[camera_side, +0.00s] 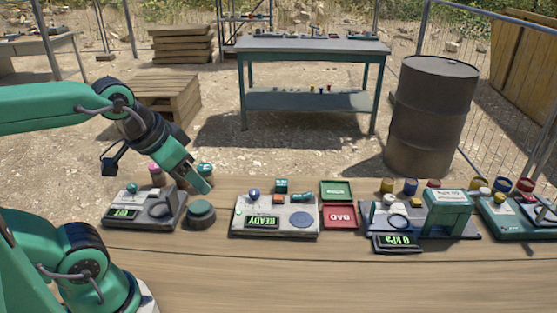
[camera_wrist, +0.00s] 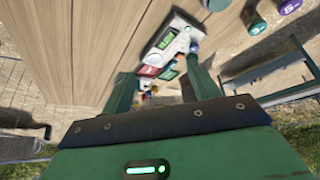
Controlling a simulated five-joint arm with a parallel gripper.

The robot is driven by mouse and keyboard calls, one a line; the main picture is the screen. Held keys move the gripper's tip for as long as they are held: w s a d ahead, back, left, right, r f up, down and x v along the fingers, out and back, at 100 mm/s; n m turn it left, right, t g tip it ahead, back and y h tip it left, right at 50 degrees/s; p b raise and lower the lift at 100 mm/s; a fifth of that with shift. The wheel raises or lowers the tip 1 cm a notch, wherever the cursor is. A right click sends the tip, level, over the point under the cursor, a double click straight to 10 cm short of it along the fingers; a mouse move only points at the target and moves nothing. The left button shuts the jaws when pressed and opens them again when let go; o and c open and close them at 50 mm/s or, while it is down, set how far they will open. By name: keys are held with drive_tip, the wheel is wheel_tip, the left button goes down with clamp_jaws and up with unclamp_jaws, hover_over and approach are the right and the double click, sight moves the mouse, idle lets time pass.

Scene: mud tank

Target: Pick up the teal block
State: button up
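The teal block (camera_side: 281,186) is a small cube at the back of the grey READY device (camera_side: 275,232) in the side view. A teal cylinder (camera_side: 300,197) lies to its right, and a purple-blue ball (camera_side: 254,193) is to its left. My gripper (camera_side: 205,188) is to the left of that device, above the table near a round teal-topped piece (camera_side: 201,211), apart from the block. In the wrist view its two fingers (camera_wrist: 162,82) stand spread with nothing held between them. The block is too small to pick out surely there.
A green tray (camera_side: 337,189) and a red BAD tray (camera_side: 340,217) lie right of the READY device. A 0 kPa press (camera_side: 447,211) is further right, with several coloured jars behind. Another display device (camera_side: 145,212) is at left. The table front (camera_side: 300,280) is clear.

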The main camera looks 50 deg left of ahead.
idle(0.3)
drive_tip(key=m+g, duration=0.5)
drive_tip(key=m, duration=0.3)
hover_over(281, 182)
wheel_tip(281, 182, down, 16)
drive_tip(key=shift+s+d+r, duration=0.1)
drive_tip(key=shift+d+r, duration=0.05)
drive_tip(key=shift+r, duration=0.05)
drive_tip(key=shift+w+a+f+m+g, duration=0.2)
drive_tip(key=shift+w+f+m+g, duration=0.1)
drive_tip(key=shift+f, duration=0.3)
drive_tip(key=shift+s+d+f, duration=0.1)
drive_tip(key=shift+f, duration=1.85)
drive_tip(key=shift+s+d+f, duration=0.1)
drive_tip(key=shift+f, duration=1.8)
drive_tip(key=shift+a, duration=0.1)
